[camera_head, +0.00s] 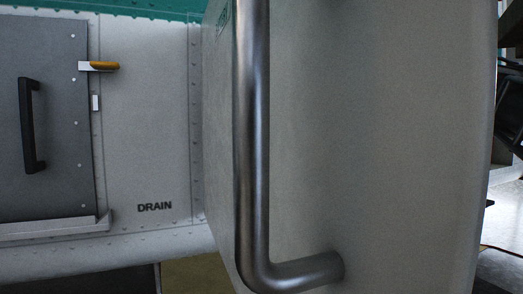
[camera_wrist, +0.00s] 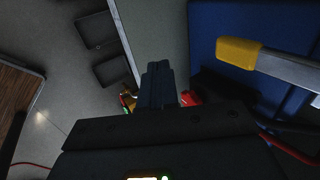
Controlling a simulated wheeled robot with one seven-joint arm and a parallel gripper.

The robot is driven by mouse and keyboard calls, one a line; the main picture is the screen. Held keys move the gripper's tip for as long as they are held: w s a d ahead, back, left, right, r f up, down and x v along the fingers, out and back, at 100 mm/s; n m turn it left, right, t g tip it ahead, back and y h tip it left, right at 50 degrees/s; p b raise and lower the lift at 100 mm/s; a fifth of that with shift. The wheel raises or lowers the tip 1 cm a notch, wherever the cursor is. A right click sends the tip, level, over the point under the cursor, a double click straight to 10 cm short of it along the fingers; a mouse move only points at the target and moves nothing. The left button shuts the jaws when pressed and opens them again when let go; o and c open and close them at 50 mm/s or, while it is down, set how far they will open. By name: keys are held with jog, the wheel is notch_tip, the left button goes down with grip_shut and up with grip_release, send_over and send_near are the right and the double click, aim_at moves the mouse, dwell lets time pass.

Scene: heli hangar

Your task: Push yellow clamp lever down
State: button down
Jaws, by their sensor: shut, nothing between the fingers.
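In the head view, a small lever with a yellow end (camera_head: 105,66) sticks out to the right from the upper right edge of a dark grey panel (camera_head: 55,130). It lies roughly level. In the wrist view, a yellow grip (camera_wrist: 238,53) on a flat silver bar (camera_wrist: 290,70) shows at the upper right; I cannot tell whether it is the same lever. My gripper (camera_wrist: 158,70) is shut and empty, left of this yellow grip and apart from it in the picture. My gripper does not show in the head view.
A thick metal bar handle (camera_head: 252,130) on a pale panel (camera_head: 400,150) fills the head view's middle and right. A black handle (camera_head: 30,125) is on the grey panel. In the wrist view, a blue surface (camera_wrist: 215,20) lies behind the yellow grip; grey floor (camera_wrist: 65,85) shows left.

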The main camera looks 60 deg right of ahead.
jog(key=s+a+p, duration=0.1)
jog(key=s+a, duration=0.3)
jog(key=s, duration=0.2)
jog(key=shift+s+a, duration=0.15)
jog(key=shift+s, duration=0.15)
dwell(0.4)
